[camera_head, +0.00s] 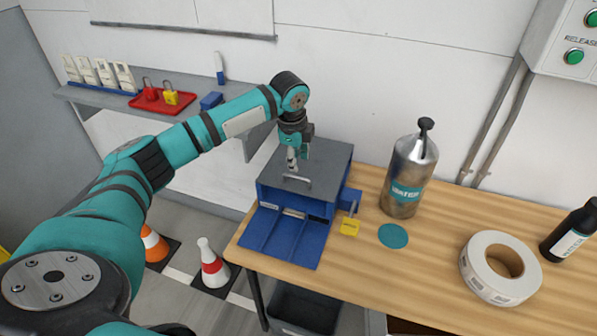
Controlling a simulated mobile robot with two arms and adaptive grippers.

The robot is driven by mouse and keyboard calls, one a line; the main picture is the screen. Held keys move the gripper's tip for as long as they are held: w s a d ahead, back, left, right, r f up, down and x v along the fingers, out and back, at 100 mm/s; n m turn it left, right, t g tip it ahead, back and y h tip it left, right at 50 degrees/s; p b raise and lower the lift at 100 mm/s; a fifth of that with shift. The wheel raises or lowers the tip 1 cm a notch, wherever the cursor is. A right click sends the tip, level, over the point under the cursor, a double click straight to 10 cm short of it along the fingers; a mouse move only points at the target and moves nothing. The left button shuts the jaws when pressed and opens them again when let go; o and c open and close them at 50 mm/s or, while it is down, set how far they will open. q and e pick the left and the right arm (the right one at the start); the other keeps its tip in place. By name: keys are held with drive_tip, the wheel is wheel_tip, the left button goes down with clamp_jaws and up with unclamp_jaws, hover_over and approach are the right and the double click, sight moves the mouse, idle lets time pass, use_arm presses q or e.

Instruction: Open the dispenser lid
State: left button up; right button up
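The dispenser is a blue box (268,193) with a dark grey lid (330,167) on the wooden workbench. The lid lies flat on top, shut. A light bar handle (297,178) sits near its front edge. A blue divided tray (281,238) reaches out from the box's open front. My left gripper (292,166) points down over the lid, just behind the handle. Its fingers look close together, but they are too small to tell open from shut, and I cannot tell whether they touch the lid. My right gripper is out of view.
A yellow padlock (350,227) is beside the box's right side. A metal bottle (408,177), a teal disc (393,236), a tape roll (500,267) and a black bottle (572,232) stand to the right. A wall shelf (110,102) is behind my arm; cones (211,266) stand on the floor.

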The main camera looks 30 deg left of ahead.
sight(299, 177)
use_arm(q)
drive_tip(key=f, duration=0.3)
drive_tip(key=w+f, duration=0.1)
drive_tip(key=f, duration=0.3)
drive_tip(key=shift+w+a, duration=0.15)
drive_tip(key=shift+w, duration=0.05)
clamp_jaws()
